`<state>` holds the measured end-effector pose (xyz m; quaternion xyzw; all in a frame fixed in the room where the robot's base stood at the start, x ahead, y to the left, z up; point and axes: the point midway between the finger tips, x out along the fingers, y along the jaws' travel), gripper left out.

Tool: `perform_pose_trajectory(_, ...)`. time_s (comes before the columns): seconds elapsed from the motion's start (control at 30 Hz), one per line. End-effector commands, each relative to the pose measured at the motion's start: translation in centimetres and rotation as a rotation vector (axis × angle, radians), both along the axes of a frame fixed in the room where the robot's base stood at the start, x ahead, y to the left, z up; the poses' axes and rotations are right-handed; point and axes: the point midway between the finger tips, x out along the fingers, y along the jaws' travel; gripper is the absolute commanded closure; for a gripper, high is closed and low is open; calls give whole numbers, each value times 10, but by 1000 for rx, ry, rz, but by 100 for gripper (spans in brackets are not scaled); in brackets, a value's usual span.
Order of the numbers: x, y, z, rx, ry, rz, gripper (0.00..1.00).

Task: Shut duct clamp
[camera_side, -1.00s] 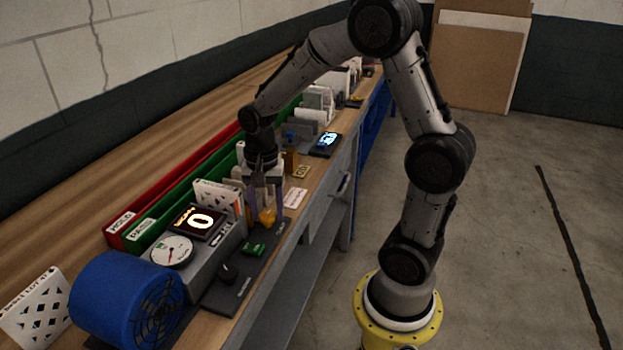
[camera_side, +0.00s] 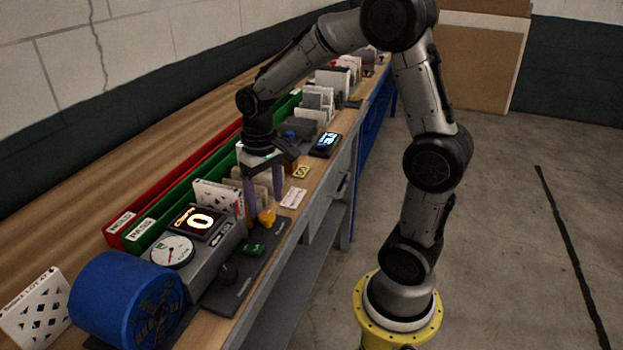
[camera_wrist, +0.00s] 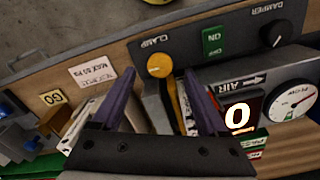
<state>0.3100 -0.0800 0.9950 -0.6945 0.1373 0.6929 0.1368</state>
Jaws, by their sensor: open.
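The clamp control is a yellow-orange knob (camera_wrist: 159,65) labelled CLAMP on the dark panel in the wrist view. In the side view the yellow knob (camera_side: 267,217) sits at the bench's front edge, right of the grey duct unit (camera_side: 213,252). My gripper (camera_wrist: 160,82) is open, with its two purple fingers spread on either side of the knob in the picture. In the side view my gripper (camera_side: 265,195) is just above the knob, and I see no contact. Thin filter edges (camera_wrist: 185,105) show between the fingers in the wrist view.
A green switch (camera_wrist: 214,40) and a black damper knob (camera_wrist: 278,33) lie right of the clamp. A lit 0 display (camera_side: 197,220), a gauge (camera_side: 172,250) and a blue fan (camera_side: 125,298) stand at left. Green and red bins (camera_side: 170,222) run behind.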

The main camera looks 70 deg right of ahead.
Motion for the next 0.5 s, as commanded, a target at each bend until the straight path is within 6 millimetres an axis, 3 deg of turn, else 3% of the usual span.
perform_pose_trajectory(0.5, 1, 0, 95, 0, -3, -2, 23)
